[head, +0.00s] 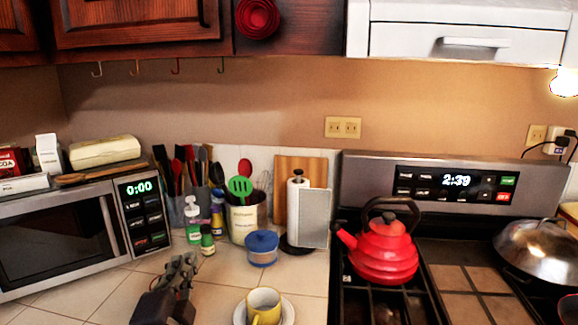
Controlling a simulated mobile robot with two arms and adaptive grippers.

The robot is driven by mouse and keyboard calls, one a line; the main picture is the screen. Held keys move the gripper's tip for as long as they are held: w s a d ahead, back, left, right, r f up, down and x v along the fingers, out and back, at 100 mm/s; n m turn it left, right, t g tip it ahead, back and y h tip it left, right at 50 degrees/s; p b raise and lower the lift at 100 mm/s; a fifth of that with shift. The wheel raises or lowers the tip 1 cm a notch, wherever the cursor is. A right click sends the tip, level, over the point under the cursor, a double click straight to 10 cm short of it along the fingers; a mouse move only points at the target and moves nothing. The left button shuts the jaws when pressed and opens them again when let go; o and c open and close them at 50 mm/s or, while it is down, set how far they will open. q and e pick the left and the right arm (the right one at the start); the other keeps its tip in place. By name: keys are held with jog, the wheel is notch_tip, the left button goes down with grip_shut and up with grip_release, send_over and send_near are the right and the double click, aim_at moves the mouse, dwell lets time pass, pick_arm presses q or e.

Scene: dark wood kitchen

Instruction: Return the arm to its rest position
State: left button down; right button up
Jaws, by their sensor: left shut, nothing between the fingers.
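My left gripper (182,268) shows at the lower left of the head view, above the tiled counter (110,288). Its dark fingers are shut with nothing between them. It is to the left of a yellow cup (264,308) on a white saucer (291,313), and apart from it. The gripper hides part of the counter behind it. My right gripper is not in view.
A microwave (60,240) stands on the left. Behind the gripper are a green-capped bottle (207,241), a blue-lidded jar (262,250) and a utensil crock (244,222). A red kettle (382,252) sits on the stove at right. Cabinets (140,25) hang above.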

pick_arm(q)
jog(key=s+a+f+n+g, duration=0.2)
jog(key=s+f+n+g, duration=0.25)
jog(key=f, duration=0.85)
jog(key=s+d+f+n+g+h, duration=0.1)
jog(key=s+f+n+g, duration=0.35)
jog(key=s+f, duration=0.7)
jog(key=s+d+f+n+g, duration=0.1)
jog(key=s+f+n+g, duration=0.2)
jog(key=s+f+g, duration=0.75)
jog(key=s+f+t, duration=0.1)
jog(key=s+f, duration=0.1)
jog(key=f, duration=0.9)
jog(key=s+f+t, duration=0.2)
jog(key=f, duration=0.9)
jog(key=s+a+f+g, duration=0.1)
jog(key=s+a+f, duration=0.2)
jog(key=s+f, duration=1.4)
jog(key=shift+s+m, duration=0.15)
jog(key=shift+m, duration=0.15)
jog(key=shift+a, duration=0.1)
